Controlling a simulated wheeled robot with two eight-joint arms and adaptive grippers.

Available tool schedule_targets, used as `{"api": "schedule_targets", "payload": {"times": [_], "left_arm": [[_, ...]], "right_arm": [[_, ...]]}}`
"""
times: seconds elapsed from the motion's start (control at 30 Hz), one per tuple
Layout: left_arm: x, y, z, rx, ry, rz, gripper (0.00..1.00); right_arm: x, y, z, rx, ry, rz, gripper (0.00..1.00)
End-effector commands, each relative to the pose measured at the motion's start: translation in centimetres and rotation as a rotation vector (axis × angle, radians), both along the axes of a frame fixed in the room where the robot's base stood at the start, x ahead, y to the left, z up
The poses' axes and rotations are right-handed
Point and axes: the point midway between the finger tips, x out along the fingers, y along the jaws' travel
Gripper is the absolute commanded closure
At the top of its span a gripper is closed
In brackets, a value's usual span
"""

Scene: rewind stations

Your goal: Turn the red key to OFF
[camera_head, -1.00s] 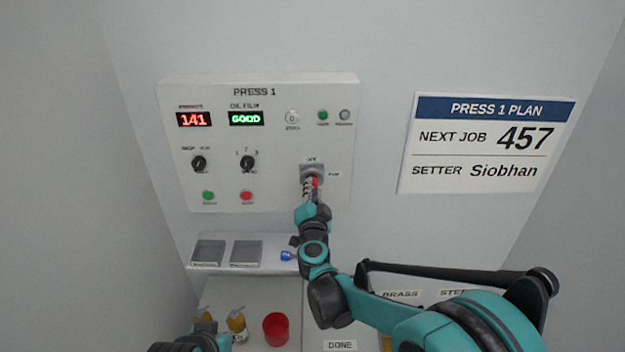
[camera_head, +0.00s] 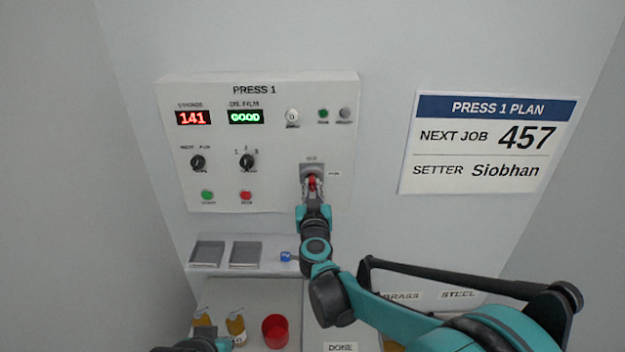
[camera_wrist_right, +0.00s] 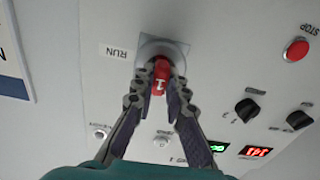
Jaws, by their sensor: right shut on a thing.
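The red key (camera_head: 312,182) sits in its square grey switch plate (camera_head: 312,168) at the lower right of the PRESS 1 panel. An OFF label is above the plate and a RUN label is to its right. My right gripper (camera_head: 312,186) is shut on the key. In the right wrist view the red key (camera_wrist_right: 161,76) is between the two fingertips of the right gripper (camera_wrist_right: 160,80), in front of the round lock. The RUN label (camera_wrist_right: 117,51) is left of it there. My left gripper (camera_head: 205,344) shows only partly at the bottom edge, its fingers unclear.
The panel (camera_head: 270,140) also carries two black knobs, green and red buttons and lit displays. A shelf below has two grey trays (camera_head: 207,253) and a small blue item (camera_head: 287,257). Amber bottles (camera_head: 236,325) and a red cup (camera_head: 275,330) stand lower down.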

Motion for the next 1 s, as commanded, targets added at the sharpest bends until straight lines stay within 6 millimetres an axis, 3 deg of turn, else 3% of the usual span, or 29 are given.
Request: {"api": "schedule_targets", "payload": {"times": [0.07, 0.1, 0.17, 0.57, 1.0], "left_arm": [[0.0, 0.0, -0.2, 0.0, 0.0, 0.0, 1.0], [0.0, 0.0, -0.1, 0.0, 0.0, 0.0, 1.0], [0.0, 0.0, -0.1, 0.0, 0.0, 0.0, 1.0], [0.0, 0.0, -0.1, 0.0, 0.0, 0.0, 1.0], [0.0, 0.0, -0.1, 0.0, 0.0, 0.0, 1.0]], "right_arm": [[0.0, -0.2, -0.1, -0.075, 0.0, -0.004, 1.0], [0.0, -0.2, 0.0, -0.075, 0.0, -0.004, 0.79], [0.0, -0.1, 0.0, -0.073, 0.0, -0.003, 0.64], [-0.6, 0.0, 0.0, -0.071, 0.0, 0.0, 0.63], [-9.3, -0.3, 0.0, -0.071, 0.0, 0.001, 0.63]]}}
